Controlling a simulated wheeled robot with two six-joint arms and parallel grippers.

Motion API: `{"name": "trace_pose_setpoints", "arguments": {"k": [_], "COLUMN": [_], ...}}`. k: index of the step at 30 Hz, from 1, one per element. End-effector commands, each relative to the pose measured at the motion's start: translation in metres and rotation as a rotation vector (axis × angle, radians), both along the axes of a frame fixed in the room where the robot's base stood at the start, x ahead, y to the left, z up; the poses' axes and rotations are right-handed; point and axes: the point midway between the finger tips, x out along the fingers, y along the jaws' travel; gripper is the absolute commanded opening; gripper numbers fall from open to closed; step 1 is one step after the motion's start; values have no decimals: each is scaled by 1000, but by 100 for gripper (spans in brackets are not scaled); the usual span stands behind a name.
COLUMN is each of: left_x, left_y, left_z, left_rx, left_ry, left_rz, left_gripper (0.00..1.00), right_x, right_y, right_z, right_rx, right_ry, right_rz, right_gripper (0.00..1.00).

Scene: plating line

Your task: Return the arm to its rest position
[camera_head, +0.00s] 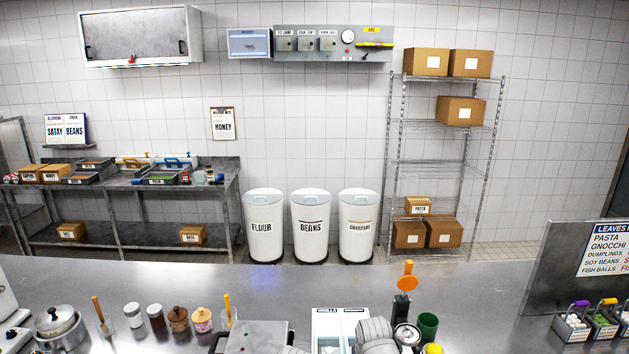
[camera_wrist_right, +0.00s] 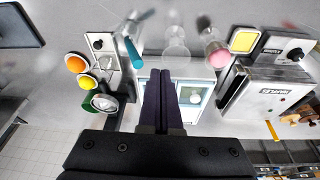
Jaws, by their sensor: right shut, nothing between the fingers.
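My right gripper (camera_wrist_right: 160,76) shows in the right wrist view, its two dark fingers pressed together with nothing between them. The fingers extend over a white container with pale compartments (camera_wrist_right: 193,98), apart or touching I cannot tell. In the head view a grey ribbed shape at the bottom centre may be part of my right arm; its gripper cannot be made out there. My left gripper is in neither view.
The steel counter (camera_head: 270,285) holds a lidded pot (camera_head: 55,322), several jars, a grey metal box (camera_head: 257,338), a white labelled box (camera_head: 328,322), an orange-topped stand (camera_head: 407,282) and a green cup (camera_head: 428,325). A sign panel (camera_head: 580,255) stands at right. The counter's right-centre is clear.

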Motion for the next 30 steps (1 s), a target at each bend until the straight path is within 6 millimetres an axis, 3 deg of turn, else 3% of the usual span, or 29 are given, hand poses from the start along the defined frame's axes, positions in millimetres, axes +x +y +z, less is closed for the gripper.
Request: {"name": "trace_pose_setpoints", "arguments": {"k": [8, 18, 24, 30], "left_x": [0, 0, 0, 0], "left_y": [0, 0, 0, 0], "left_z": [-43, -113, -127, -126], "left_rx": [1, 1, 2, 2], "left_ry": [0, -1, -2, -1], "left_rz": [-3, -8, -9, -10], "left_gripper": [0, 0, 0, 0], "right_x": [-40, -119, -143, -145], "right_y": [25, 62, 69, 70], "right_z": [-47, -122, -135, -134], "right_rx": [-28, -88, -108, -111], "right_ry": [91, 275, 335, 344], "right_rz": [106, 322, 389, 397], "right_gripper": [0, 0, 0, 0]}}
